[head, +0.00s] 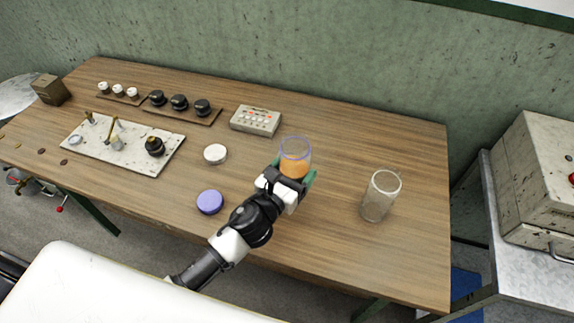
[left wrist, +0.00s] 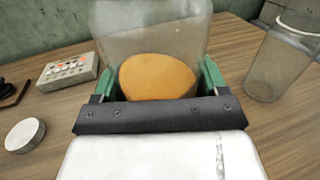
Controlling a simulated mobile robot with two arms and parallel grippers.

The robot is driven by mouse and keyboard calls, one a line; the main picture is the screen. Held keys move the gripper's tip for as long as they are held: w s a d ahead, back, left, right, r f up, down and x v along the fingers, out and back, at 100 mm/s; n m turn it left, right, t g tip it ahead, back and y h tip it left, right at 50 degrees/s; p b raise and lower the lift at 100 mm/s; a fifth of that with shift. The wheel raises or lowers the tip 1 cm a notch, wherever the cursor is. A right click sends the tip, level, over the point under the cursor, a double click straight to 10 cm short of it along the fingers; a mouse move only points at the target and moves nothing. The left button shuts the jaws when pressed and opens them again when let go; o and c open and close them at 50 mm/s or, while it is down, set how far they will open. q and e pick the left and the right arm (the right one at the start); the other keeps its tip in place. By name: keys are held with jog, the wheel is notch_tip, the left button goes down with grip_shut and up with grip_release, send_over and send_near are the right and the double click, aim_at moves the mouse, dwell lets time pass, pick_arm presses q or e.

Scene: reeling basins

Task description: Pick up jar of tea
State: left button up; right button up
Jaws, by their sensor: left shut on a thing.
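The jar of tea (head: 295,158) is a clear jar with a bluish rim and orange contents, standing near the middle of the wooden table. It also shows in the left wrist view (left wrist: 155,75), where it fills the space between the fingers. My left gripper (head: 291,178) has its green fingers on both sides of the jar and is shut on it. The gripper hides the jar's lower part, and I cannot tell whether its base touches the table. My right gripper is not in view.
A second, empty clear jar (head: 380,196) stands to the right on the table (head: 330,240). A white lid (head: 215,153) and a purple lid (head: 210,201) lie to the left. A button box (head: 255,120) sits behind. A control panel (head: 122,146) lies at the left.

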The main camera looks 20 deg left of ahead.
aim_at(295, 164)
pick_arm(q)
jog(key=s+d+r, duration=0.4)
jog(key=d, duration=0.1)
jog(key=shift+s+d+r, duration=0.15)
jog(key=shift+s+d, duration=0.05)
dwell(0.7)
dwell(1.3)
